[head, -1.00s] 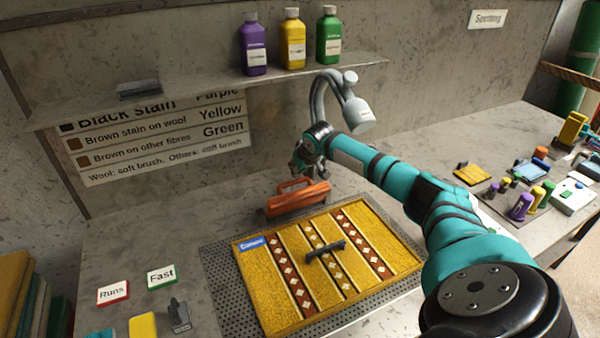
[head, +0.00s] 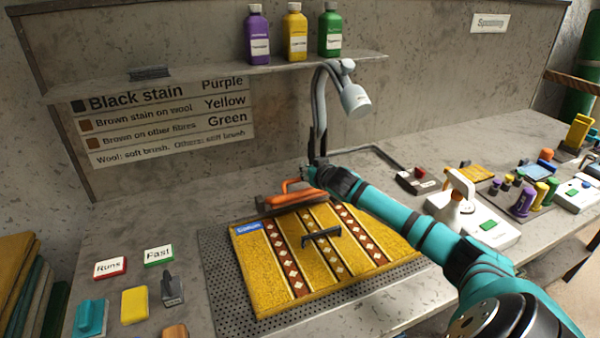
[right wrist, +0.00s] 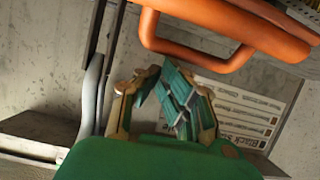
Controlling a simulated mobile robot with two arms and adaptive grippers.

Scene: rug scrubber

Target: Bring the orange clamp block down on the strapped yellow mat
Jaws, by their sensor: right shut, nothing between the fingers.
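The yellow mat (head: 270,262) with brown diamond-patterned bands lies on a perforated grey plate (head: 228,290). A dark handle (head: 322,236) stands at its middle. The orange clamp block (head: 284,202), with a loop handle, lies along the mat's back edge; I cannot tell whether it presses on the mat. In the right wrist view the orange handle (right wrist: 195,60) is close in front of the fingers. My right gripper (head: 308,176) is at the clamp's right end. It is shut and empty, its fingers (right wrist: 168,92) beside the handle. My left gripper is not in view.
A grey hose lamp (head: 355,98) stands behind my right gripper. A white spray-type tool (head: 458,195) and several coloured bottles stand at the right. Sign cards, a yellow sponge (head: 134,305) and brushes lie at the left. A shelf (head: 200,76) overhangs the back.

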